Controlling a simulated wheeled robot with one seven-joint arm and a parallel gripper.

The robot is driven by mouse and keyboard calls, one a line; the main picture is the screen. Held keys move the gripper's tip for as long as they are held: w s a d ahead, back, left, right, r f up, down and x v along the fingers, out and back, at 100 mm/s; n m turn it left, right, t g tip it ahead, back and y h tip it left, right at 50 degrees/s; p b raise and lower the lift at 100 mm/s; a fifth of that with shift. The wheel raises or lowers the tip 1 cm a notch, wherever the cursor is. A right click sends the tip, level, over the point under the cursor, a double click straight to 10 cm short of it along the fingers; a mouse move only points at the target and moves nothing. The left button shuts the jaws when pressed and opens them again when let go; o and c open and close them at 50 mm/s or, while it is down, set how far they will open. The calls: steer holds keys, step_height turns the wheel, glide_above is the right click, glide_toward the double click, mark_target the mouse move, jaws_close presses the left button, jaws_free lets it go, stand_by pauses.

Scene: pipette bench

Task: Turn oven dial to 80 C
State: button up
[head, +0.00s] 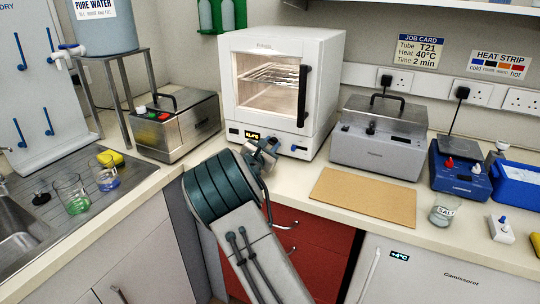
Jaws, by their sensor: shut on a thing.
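The white oven (318,62) stands on the bench against the back wall. Its glass door is closed, with a lit inside and wire shelves, and a dark upright handle (303,96) on the right. A small display with yellow digits (252,135) sits low on its front panel; the digits look like about 81 but are too small to read surely. My gripper (267,146) is at the lower front panel, just right of this display. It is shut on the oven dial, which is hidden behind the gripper.
A metal bath with red and green buttons (178,124) stands left of the oven. A grey lidded bath (378,137) stands right. A tan board (362,197) lies on the bench at front right, beside a salt jar (444,210). Red drawers (310,250) are below.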

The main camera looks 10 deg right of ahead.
steer(key=shift+f+m+b, duration=0.2)
steer(key=shift+m+b, duration=0.5)
steer(key=shift+b, duration=0.35)
steer(key=shift+r, duration=0.15)
steer(key=o, duration=1)
steer(key=b+v, duration=0.1)
steer(key=v, duration=1.3)
